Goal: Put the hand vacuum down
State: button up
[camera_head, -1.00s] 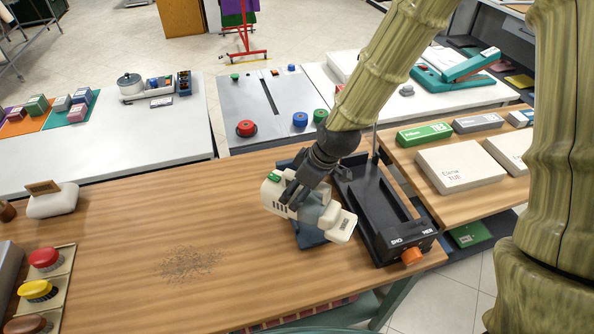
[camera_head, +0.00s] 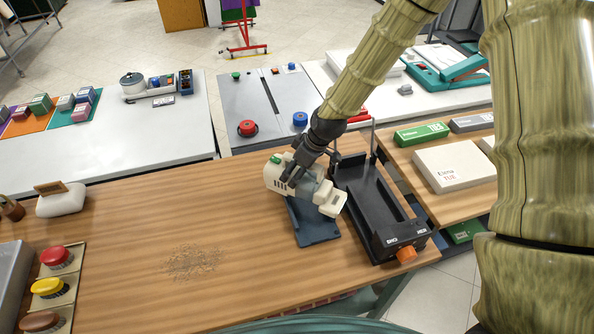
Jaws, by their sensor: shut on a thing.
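The hand vacuum (camera_head: 326,197) is cream-white with a green button and a grey middle part. It shows in the head view right of the centre, over a dark blue flat pad (camera_head: 318,234) on the wooden table. My gripper (camera_head: 294,172) is shut on the vacuum near its left end and covers part of it. The vacuum lies slanted, its blunt front end toward the lower right. I cannot tell whether its underside touches the pad or hangs just above it.
A black tray-like stand (camera_head: 372,205) with an orange knob stands right of the pad. A patch of dark debris (camera_head: 194,262) lies on the wooden table (camera_head: 130,215). Brushes with red and yellow tops (camera_head: 50,287) stand at left. The table's middle is otherwise clear.

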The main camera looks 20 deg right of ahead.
jog(key=shift+f+p, duration=0.3)
jog(key=shift+f, duration=0.55)
jog(key=shift+f, duration=0.1)
jog(key=o, duration=1.1)
jog(key=shift+c, duration=0.2)
jog(key=shift+b+v, duration=1.55)
jog(key=shift+v, duration=4.55)
